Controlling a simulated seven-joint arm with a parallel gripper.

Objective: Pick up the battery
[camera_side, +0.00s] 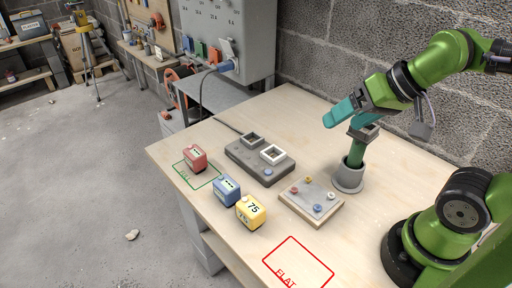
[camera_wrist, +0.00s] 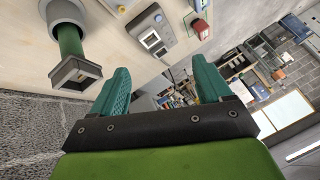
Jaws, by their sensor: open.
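Three block-shaped batteries stand along the left side of the bench in the side view: a red one (camera_side: 195,158) in a green outline, a blue one (camera_side: 227,191), and a yellow one (camera_side: 251,212) marked 75. The red one also shows in the wrist view (camera_wrist: 201,30). A grey charger (camera_side: 258,160) with two square bays lies behind them. A green handle (camera_side: 357,153) stands in a grey cup (camera_side: 348,179), topped by a square, open-looking grey socket (camera_wrist: 76,74). My gripper (camera_side: 345,114) is open and empty, high beside that socket; its teal fingers show in the wrist view (camera_wrist: 160,75).
A pale board (camera_side: 309,205) with several coloured knobs lies between the batteries and the cup. A red outline marked FLAT (camera_side: 298,264) at the front is empty. A grey cabinet (camera_side: 228,40) with a plugged cable stands behind the bench. A block wall runs along the right.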

